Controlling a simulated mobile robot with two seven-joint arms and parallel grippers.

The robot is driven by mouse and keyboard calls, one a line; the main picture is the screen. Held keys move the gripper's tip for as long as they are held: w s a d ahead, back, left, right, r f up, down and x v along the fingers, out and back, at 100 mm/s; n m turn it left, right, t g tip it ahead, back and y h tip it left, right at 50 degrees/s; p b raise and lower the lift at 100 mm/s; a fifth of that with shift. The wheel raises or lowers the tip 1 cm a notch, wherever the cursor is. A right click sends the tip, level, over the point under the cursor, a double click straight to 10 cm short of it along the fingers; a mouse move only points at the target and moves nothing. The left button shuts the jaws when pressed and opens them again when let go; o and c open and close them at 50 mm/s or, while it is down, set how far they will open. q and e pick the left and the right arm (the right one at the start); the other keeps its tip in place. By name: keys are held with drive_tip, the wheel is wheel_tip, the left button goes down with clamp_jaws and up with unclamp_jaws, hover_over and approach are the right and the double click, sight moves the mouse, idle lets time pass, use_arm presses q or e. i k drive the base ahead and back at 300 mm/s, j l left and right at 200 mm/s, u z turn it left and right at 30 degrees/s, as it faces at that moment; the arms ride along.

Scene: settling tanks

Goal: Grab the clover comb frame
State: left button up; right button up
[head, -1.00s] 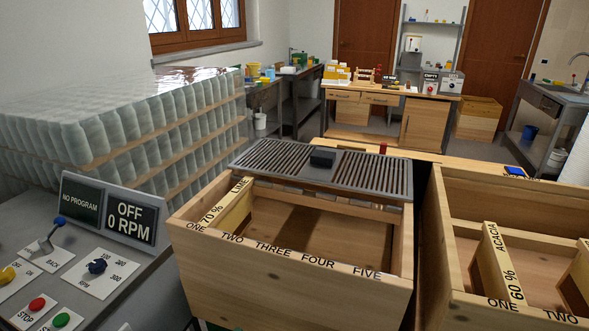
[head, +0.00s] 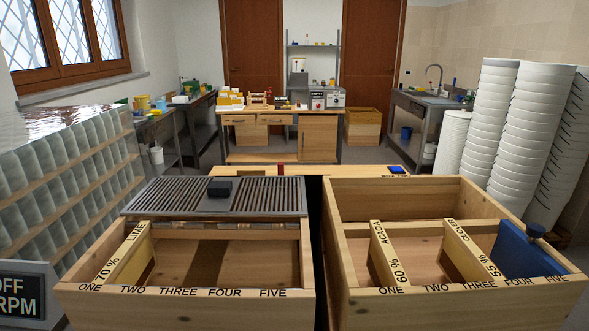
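The clover comb frame (head: 463,250) stands in the right wooden box (head: 450,302), its light top bar marked 55 % and CLOVER. Its front end meets the box's front wall near the label THREE. The acacia frame (head: 384,255), marked 60 %, stands to its left at slot ONE. A blue panel with a dark knob (head: 526,252) stands to its right, near FOUR and FIVE. Neither of my grippers is in view.
The left wooden box (head: 180,308) holds the lime frame (head: 124,255) at ONE, under a grey slatted grate (head: 160,197) at its back. Stacked white buckets (head: 515,130) stand at the right.

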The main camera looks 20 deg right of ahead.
sight(459, 259)
drive_tip(key=z, duration=1.75)
drive_tip(key=i+j+z, duration=0.1)
drive_tip(key=z, duration=1)
drive_tip(key=k+l+u, duration=0.2)
drive_tip(key=i+j+z, duration=0.25)
